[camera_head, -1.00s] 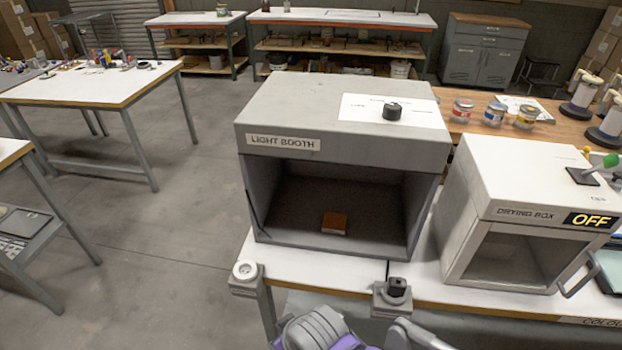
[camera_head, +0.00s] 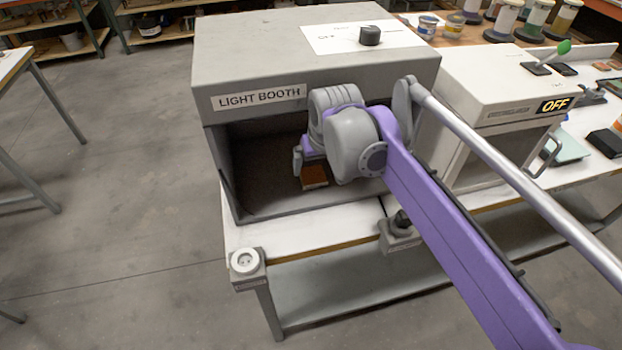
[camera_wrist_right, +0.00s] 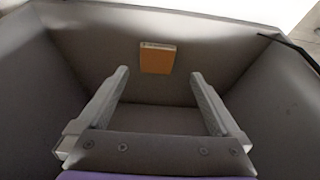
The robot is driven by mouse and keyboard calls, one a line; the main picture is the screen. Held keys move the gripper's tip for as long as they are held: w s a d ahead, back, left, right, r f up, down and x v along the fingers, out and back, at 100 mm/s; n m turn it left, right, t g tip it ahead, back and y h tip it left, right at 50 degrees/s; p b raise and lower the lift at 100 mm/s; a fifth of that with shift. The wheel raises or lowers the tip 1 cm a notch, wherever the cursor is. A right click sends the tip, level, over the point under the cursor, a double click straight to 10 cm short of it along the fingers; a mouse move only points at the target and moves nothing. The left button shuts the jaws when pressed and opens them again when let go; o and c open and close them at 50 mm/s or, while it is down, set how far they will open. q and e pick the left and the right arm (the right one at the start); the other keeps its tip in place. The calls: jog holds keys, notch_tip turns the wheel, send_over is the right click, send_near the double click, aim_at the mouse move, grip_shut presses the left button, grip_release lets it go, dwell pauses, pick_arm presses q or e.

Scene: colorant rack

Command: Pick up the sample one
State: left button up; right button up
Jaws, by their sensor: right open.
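The sample, a small orange-brown block (camera_head: 314,176), lies on the floor of the light booth (camera_head: 240,152). It also shows in the right wrist view (camera_wrist_right: 157,62), with a pale label strip along one edge. My right gripper (camera_wrist_right: 159,76) is open and empty inside the booth. Its two fingers point toward the block, which appears beyond the fingertips and between their lines; it is not touched. In the head view my right wrist covers part of the booth opening and the block's upper part. My left gripper is not in view.
The booth's side walls and roof surround my right gripper closely. The drying box (camera_head: 475,95), its sign reading OFF, stands to the right. A black knob (camera_head: 370,36) is on the booth roof.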

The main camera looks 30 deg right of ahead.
aim_at(314, 180)
jog(key=x, duration=0.3)
jog(key=shift+d+f, duration=0.25)
jog(key=shift+f, duration=0.05)
jog(key=x, duration=0.4)
jog(key=shift+w+f+b, duration=0.25)
jog(key=shift+f+b, duration=0.1)
jog(key=c, duration=1.2)
jog(key=shift+r, duration=0.1)
